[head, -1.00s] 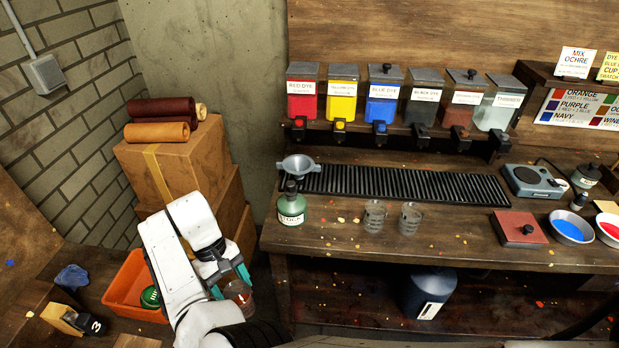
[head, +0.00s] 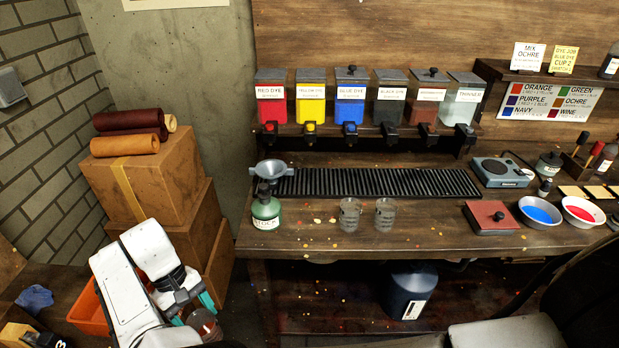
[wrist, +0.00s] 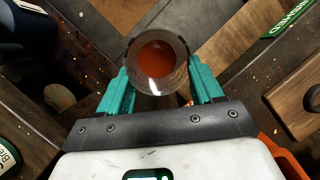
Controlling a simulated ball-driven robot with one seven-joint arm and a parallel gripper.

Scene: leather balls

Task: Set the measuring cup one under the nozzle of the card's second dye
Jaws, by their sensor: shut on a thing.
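My gripper (head: 196,306) is low at the left, beside the bench's left end, shut on a clear measuring cup (head: 205,325). In the wrist view the cup (wrist: 157,89) sits between the teal fingers with orange-red contents; its number is not visible. Two clear cups (head: 349,215) (head: 385,216) stand on the bench in front of the black drip grate (head: 375,183). Above the grate hang dispensers: red dye (head: 270,108), yellow dye (head: 311,108), blue dye (head: 351,108) and black dye (head: 390,108), each with a nozzle below. A white card (head: 528,55) reads MIX OCHRE.
A colour chart (head: 553,101) hangs at the right; its recipes are too small to read surely. A green stock bottle (head: 265,210) and a funnel (head: 271,172) stand at the bench's left end. Boxes (head: 150,185) stand left. The grate is clear.

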